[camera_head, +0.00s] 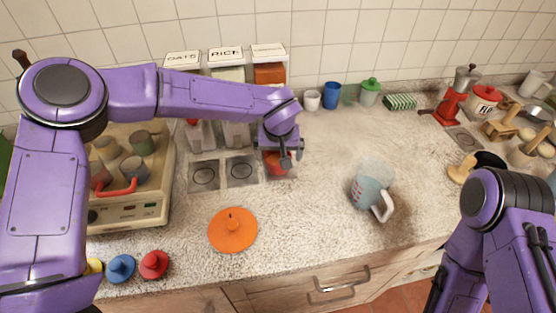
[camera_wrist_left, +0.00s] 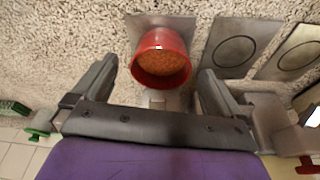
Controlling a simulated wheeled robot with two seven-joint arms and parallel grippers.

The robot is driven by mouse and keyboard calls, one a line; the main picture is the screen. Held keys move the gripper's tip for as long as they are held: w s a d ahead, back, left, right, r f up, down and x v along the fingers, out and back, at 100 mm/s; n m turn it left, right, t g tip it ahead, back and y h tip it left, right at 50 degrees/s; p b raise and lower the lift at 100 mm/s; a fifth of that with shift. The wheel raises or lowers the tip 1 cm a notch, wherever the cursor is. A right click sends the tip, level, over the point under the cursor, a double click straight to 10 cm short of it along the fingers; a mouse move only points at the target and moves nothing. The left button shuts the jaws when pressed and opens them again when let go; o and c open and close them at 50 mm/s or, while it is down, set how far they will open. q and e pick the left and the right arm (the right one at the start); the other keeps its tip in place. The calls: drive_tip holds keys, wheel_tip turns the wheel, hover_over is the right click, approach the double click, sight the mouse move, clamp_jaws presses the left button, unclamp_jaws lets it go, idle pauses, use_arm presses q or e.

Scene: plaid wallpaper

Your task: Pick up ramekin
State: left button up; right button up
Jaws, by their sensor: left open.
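In the left wrist view the red ramekin (camera_wrist_left: 160,60) sits upright between the two fingers, with a clear gap on each side. My left gripper (camera_head: 285,160) is open, points down at the ramekin and holds nothing; its fingers also show in the left wrist view (camera_wrist_left: 157,78). My right arm comes in at the lower right, but its gripper is out of view.
Metal plates (camera_head: 205,175) lie left of the ramekin. An orange lid (camera_head: 233,229) lies in front. A blue-grey pitcher (camera_head: 371,186) stands to the right. Storage boxes (camera_head: 229,75), a white cup (camera_head: 312,100) and a blue cup (camera_head: 332,95) stand behind. The counter between ramekin and pitcher is clear.

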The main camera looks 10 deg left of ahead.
sight(278, 162)
use_arm(q)
drive_tip(key=x, duration=0.2)
drive_tip(key=w+p+x, duration=0.1)
drive_tip(key=x, duration=0.1)
drive_tip(key=shift+a+f, duration=0.15)
drive_tip(key=shift+a, duration=0.1)
drive_tip(key=shift+s, duration=0.1)
drive_tip(key=shift+c, duration=0.7)
drive_tip(key=c, duration=0.9)
drive_tip(key=shift+r, duration=0.2)
